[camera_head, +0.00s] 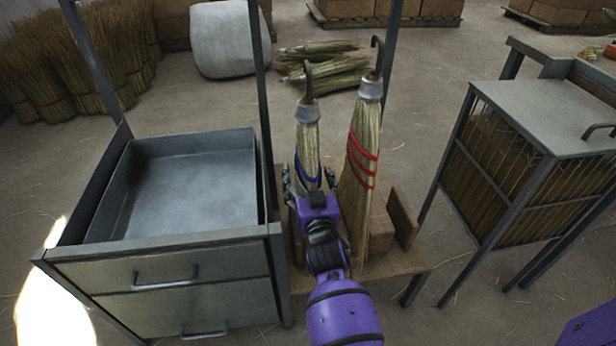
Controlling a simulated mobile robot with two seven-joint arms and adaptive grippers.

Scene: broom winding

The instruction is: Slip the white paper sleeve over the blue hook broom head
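A straw broom with blue bands (307,140) stands upright, with a grey metal collar and a dark hook at its top. My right gripper (309,180) is at its lower part, one finger on each side of the straw near the blue bands. Whether the fingers press on it cannot be told. The wrist hides the broom's lower end. The arm comes in from the bottom, a little right of the middle; I take it for my right one. My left gripper is not in view. I cannot make out a white paper sleeve.
A red-banded broom (361,145) stands close on the right. Both stand by a wooden shelf (404,262) with blocks. A metal tray (190,185) tops the drawer cabinet (180,285) at left. A barred cage (510,165) is at right. A bright white patch (50,300) shows at lower left.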

